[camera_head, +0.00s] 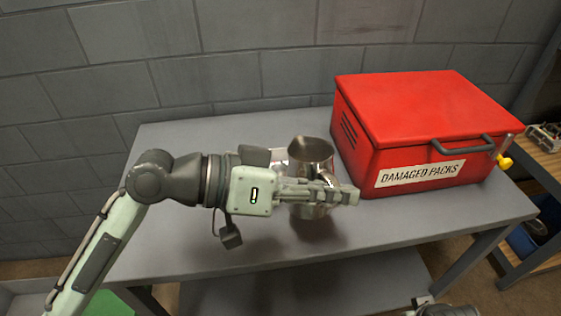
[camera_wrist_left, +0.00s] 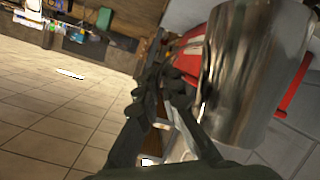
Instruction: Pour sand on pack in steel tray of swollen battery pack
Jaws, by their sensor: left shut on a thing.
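My left gripper (camera_head: 340,194) reaches in from the left over the grey table and is shut on a shiny steel jug (camera_head: 310,150). The jug's mouth shows above the fingers and its lower part below them; I cannot see any sand in it. In the left wrist view the jug (camera_wrist_left: 245,75) stands large beside the dark fingers (camera_wrist_left: 165,95).
A closed red box (camera_head: 420,130) labelled DAMAGED PACKS, with a grey front handle, stands at the right on the grey table (camera_head: 180,240). A block wall (camera_head: 230,60) rises behind. The table's left part is clear. A wooden bench (camera_head: 545,155) stands at far right.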

